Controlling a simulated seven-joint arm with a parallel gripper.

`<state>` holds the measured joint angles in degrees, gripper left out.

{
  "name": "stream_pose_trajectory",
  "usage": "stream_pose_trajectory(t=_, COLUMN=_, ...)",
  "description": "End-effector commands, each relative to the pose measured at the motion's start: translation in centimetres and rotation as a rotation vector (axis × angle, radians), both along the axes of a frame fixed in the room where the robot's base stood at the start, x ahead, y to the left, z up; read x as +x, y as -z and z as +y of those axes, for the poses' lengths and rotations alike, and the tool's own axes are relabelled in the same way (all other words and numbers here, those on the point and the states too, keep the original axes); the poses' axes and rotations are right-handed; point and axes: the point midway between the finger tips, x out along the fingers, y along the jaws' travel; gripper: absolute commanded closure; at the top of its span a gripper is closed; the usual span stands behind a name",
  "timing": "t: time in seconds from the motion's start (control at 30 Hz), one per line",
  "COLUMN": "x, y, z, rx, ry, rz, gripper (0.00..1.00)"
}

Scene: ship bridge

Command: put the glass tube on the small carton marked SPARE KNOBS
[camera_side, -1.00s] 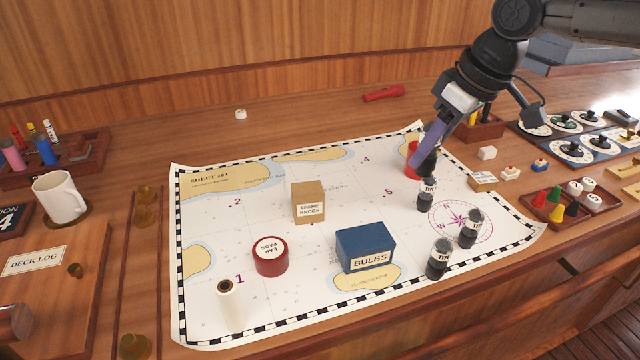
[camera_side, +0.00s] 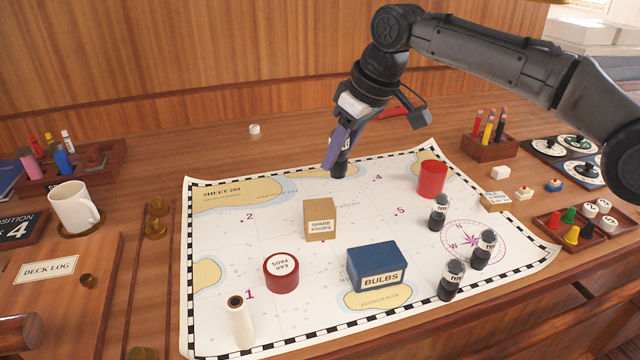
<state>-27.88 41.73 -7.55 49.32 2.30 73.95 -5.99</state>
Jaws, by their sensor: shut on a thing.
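My gripper (camera_side: 339,150) is shut on a glass tube (camera_side: 340,167) with a dark lower part. The tube hangs upright or nearly so behind and slightly right of the small carton marked SPARE KNOBS (camera_side: 320,219), apart from it and higher up in the picture. The purple fingers hide much of the tube's upper part. The carton is a tan box standing on the chart with its top bare. Several similar things are in view: the other tubes, dark below and labelled TYPE, stand on the chart at the right (camera_side: 438,213), (camera_side: 484,250), (camera_side: 451,280).
On the chart (camera_side: 300,330) stand a red round EAR PADS tin (camera_side: 281,271), a blue BULBS box (camera_side: 375,265), a cream roll (camera_side: 241,322) and a red cylinder (camera_side: 432,179). A mug (camera_side: 73,207) is at left. The chart between carton and red cylinder is clear.

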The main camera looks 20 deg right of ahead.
Motion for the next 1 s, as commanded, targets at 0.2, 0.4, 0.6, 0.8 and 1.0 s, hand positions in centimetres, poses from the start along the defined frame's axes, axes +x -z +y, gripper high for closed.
stream_pose_trajectory(t=0.2, x=2.6, y=3.9, z=1.4, rx=-0.002, ry=0.0, rz=0.003, gripper=1.0)
stream_pose_trajectory(t=0.4, x=3.6, y=5.1, z=1.9, rx=-0.001, ry=0.0, rz=0.002, gripper=1.0)
stream_pose_trajectory(t=0.6, x=3.9, y=7.1, z=2.1, rx=-0.002, ry=0.001, rz=0.004, gripper=1.0)
stream_pose_trajectory(t=0.8, x=3.9, y=8.6, z=2.1, rx=-0.001, ry=0.001, rz=0.003, gripper=1.0)
stream_pose_trajectory(t=1.0, x=3.9, y=8.6, z=2.1, rx=0.0, ry=0.001, rz=0.001, gripper=1.0)
